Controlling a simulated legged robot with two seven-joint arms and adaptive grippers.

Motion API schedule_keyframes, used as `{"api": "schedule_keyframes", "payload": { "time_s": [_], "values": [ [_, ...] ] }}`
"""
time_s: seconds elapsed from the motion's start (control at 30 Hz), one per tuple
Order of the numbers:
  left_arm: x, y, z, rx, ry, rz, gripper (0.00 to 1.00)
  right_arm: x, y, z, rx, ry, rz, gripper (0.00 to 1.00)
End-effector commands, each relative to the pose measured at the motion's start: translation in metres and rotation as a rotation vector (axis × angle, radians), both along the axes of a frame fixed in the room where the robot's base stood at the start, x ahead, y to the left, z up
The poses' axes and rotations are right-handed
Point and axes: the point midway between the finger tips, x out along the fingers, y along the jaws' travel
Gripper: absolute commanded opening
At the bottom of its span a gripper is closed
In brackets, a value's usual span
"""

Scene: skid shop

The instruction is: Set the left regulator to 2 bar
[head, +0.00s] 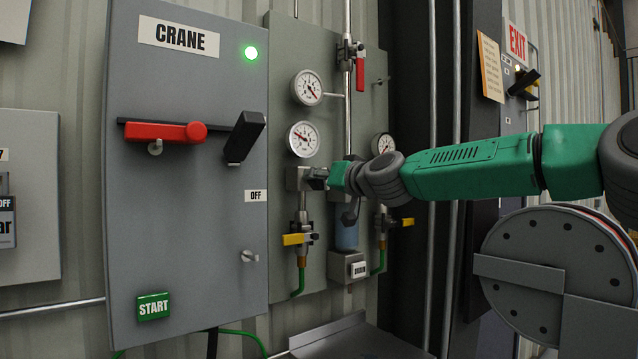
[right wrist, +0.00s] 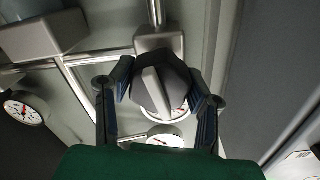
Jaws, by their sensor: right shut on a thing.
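The left regulator (head: 297,178) sits on the grey panel below a round white gauge (head: 302,139). This gauge has a needle, but its reading is too small to tell. My right gripper (head: 318,178) reaches in from the right and is at the regulator's front. In the right wrist view its two fingers are on either side of the dark, ridged regulator knob (right wrist: 160,80), shut on it. My left gripper is not in view.
Another gauge (head: 307,87) and a red valve handle (head: 360,75) are above. Yellow valve handles (head: 295,239) (head: 407,222) and a DRAIN box (head: 358,270) are below. The crane cabinet (head: 190,230) stands close on the left. A large round grey reel (head: 540,265) is below my arm.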

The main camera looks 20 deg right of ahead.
Motion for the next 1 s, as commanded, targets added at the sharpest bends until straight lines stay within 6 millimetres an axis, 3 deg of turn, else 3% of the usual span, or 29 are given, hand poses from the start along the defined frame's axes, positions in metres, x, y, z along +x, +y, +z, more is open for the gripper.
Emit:
{"api": "schedule_keyframes", "payload": {
  "time_s": [0.5, 1.0],
  "values": [
    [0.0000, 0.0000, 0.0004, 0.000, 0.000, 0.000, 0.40, 0.0008, -0.0017, -0.0016, 0.424, 0.156, -0.002, 0.15],
    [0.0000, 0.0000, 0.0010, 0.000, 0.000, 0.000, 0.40, 0.0011, -0.0021, -0.0028, 0.605, 0.222, -0.004, 0.15]
  ]
}}
